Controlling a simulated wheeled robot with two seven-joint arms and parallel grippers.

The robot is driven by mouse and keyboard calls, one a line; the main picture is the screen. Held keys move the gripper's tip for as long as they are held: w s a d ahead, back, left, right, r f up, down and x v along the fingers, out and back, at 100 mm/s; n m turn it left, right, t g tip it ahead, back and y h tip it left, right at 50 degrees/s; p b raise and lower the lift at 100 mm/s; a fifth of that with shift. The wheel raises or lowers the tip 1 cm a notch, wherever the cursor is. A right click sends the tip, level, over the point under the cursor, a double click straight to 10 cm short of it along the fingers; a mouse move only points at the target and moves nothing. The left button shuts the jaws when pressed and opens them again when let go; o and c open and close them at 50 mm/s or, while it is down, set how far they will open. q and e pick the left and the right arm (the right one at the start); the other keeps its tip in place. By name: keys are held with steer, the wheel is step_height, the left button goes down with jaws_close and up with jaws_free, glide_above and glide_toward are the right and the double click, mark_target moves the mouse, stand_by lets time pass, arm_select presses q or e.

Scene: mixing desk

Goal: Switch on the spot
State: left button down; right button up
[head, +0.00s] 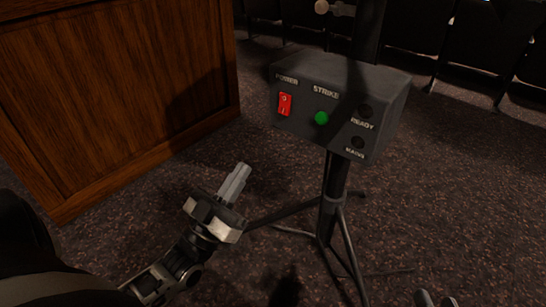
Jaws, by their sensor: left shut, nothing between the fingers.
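The spot's control box (340,103) is a dark grey box on a tripod stand. Its front has a red rocker switch (285,104) under POWER and a round green button (321,118) under STRIKE. The READY lamp (366,111) and the MAINS lamp (357,142) both look dark. My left gripper (240,174) is shut and empty, below and left of the box, apart from it, with its fingers pointing up towards it. My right gripper (437,299) shows only its fingertips at the bottom edge, right of the stand; its opening is unclear.
A wooden desk or cabinet (120,90) stands at the left. The tripod legs (348,250) spread over the dark speckled carpet below the box. Dark seats (415,35) line the back. Carpet at the right is clear.

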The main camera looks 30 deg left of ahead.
arm_select(q)
steer(key=shift+s+a+t, duration=0.2)
steer(key=shift+a+t, duration=0.2)
steer(key=shift+a, duration=0.05)
arm_select(e)
steer(key=shift+a+f, duration=0.1)
steer(key=shift+f, duration=0.05)
arm_select(q)
steer(key=b, duration=0.1)
glide_toward(283, 107)
step_height(283, 107, up, 5)
steer(key=w, duration=0.1)
steer(key=w+f+b, duration=0.1)
steer(key=w, duration=0.1)
steer(key=shift+w+d+f, duration=0.1)
steer(key=shift+w+d, duration=0.05)
steer(key=shift+d, duration=0.05)
steer(key=shift+w+b, duration=0.3)
steer(key=shift+b, duration=0.05)
steer(key=shift+w, duration=0.3)
arm_select(e)
steer(key=shift+a+r+m+t+y, duration=0.3)
steer(key=shift+r+m+t+y, duration=0.15)
steer(key=shift+r+y, duration=0.2)
arm_select(q)
steer(key=shift+w, duration=0.1)
